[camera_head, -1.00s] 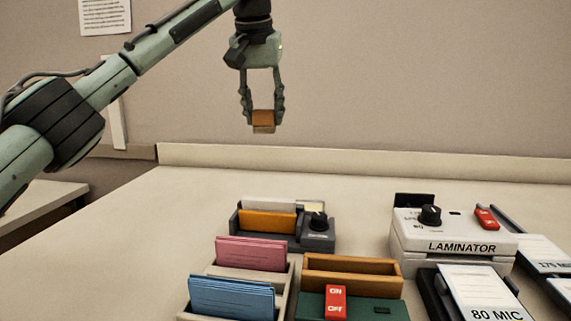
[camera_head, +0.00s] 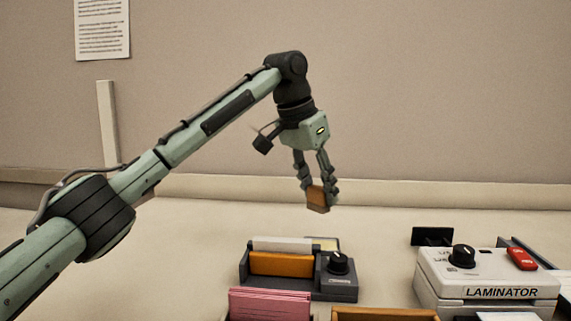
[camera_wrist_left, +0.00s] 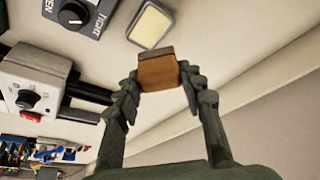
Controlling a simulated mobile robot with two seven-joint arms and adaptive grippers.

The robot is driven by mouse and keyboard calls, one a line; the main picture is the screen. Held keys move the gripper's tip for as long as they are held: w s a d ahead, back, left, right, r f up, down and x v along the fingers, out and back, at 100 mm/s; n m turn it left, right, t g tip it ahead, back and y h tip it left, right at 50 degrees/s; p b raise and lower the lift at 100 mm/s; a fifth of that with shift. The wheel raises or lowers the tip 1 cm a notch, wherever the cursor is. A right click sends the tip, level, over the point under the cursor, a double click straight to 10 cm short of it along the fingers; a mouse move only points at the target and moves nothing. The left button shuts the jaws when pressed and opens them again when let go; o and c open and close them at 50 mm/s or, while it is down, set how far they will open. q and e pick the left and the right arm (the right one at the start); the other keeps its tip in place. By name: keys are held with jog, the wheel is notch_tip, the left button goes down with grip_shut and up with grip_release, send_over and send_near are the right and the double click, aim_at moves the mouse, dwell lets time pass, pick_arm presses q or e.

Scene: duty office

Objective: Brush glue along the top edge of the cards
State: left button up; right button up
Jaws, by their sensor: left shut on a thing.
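The brush also shows between the fingers in the left wrist view (camera_wrist_left: 158,74). Orange cards (camera_head: 281,264) stand upright in the dark grey holder (camera_head: 335,292), with a whitish sheet or block (camera_head: 282,244) behind them. A pale yellow pad in a grey frame shows in the left wrist view (camera_wrist_left: 151,25), just beyond the brush and apart in the picture. I cannot see glue on the brush. My right gripper is not in view.
Pink cards (camera_head: 268,304) stand at the front. A brown-orange tray (camera_head: 385,314) is cut off at the bottom edge. A white laminator (camera_head: 480,273) stands at the right. The table behind the holder is clear up to the low back ledge (camera_head: 430,195).

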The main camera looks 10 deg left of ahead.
aim_at(319, 212)
pick_arm(q)
jog(key=shift+s+d+f+m, duration=0.1)
jog(key=shift+d+f+m, duration=0.25)
jog(key=shift+f, duration=2.9)
jog(key=shift+f, duration=0.45)
jog(key=shift+f, duration=0.1)
jog(key=shift+r, duration=3.55)
